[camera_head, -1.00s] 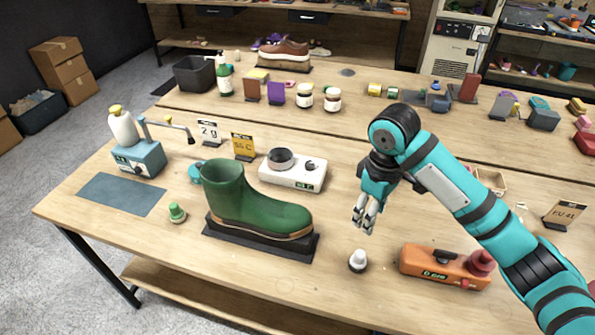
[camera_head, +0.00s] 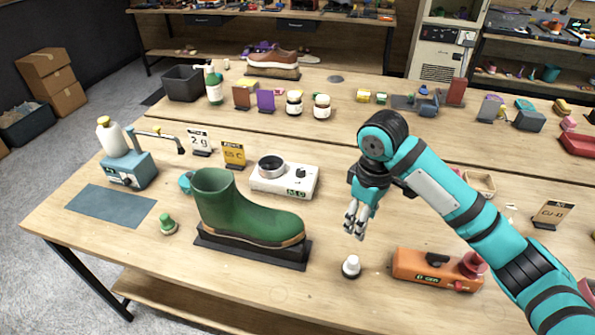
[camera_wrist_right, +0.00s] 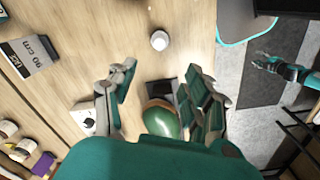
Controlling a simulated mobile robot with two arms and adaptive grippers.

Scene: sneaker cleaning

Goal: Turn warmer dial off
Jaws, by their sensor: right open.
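The white warmer (camera_head: 268,183) stands on the table behind the green boot (camera_head: 235,210), with a dark round cup on its left part. Its dark dial (camera_head: 301,174) is on the right of its top, beside a small front display I cannot read. My right gripper (camera_head: 354,234) is open and empty, pointing down in front and to the right of the warmer, apart from it. In the right wrist view, the warmer (camera_wrist_right: 84,119) is partly hidden by a finger of my right gripper (camera_wrist_right: 160,88). A gripper that appears to be my left one (camera_wrist_right: 260,60) shows over the floor; its jaws are unclear.
A white-capped bottle (camera_head: 351,267) stands below my right gripper, and an orange device (camera_head: 425,268) lies to its right. A yellow sign (camera_head: 233,153) stands left of the warmer. Free tabletop lies between the warmer and my right gripper.

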